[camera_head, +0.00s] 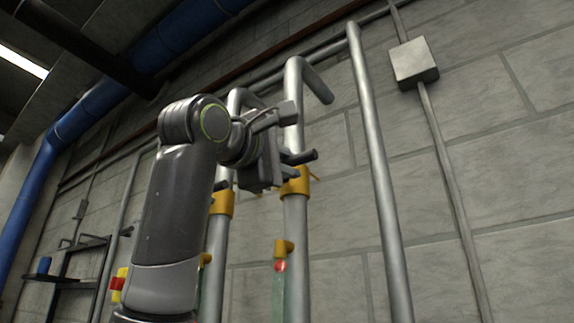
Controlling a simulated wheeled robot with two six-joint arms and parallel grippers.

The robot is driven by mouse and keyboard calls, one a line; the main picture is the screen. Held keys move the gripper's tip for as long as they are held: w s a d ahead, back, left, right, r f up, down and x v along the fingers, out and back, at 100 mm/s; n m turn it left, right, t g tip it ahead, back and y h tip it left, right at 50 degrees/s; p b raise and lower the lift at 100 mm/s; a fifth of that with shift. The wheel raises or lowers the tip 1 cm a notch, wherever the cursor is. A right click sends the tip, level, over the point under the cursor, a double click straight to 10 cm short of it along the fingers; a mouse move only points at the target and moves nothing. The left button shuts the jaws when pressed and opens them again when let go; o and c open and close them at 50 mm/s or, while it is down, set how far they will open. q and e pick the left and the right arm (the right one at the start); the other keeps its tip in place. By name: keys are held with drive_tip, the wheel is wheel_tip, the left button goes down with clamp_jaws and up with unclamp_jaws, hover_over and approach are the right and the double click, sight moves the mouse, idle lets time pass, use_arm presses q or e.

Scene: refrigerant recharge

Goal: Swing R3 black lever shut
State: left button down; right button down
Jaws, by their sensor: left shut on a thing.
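My left gripper (277,158) is raised in front of a vertical grey pipe (294,125), just above a yellow valve body (296,183). It is shut on a short dark rod (303,157) that sticks out to the right and looks like the black lever. My gripper and wrist cover most of the lever, so its angle and its join to the valve are hidden. No R3 label can be read. My right gripper is out of view.
A second pipe with a yellow valve (222,202) stands to the left, partly behind my arm. A green part with a red spot (280,267) is below. A bare pipe (376,160) and a wall box (413,62) are to the right. A dark shelf (62,282) is far left.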

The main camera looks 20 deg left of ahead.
use_arm(q)
drive_tip(key=shift+r, duration=0.1)
drive_tip(key=c, duration=1.4)
unclamp_jaws()
drive_tip(key=shift+s+a+f+b, duration=0.15)
drive_tip(key=shift+s+f+b, duration=0.1)
drive_tip(key=shift+s+b, duration=0.15)
drive_tip(key=b+v, duration=0.6)
drive_tip(key=v, duration=1)
drive_tip(key=shift+s+b, duration=0.3)
drive_tip(key=shift+b, duration=0.1)
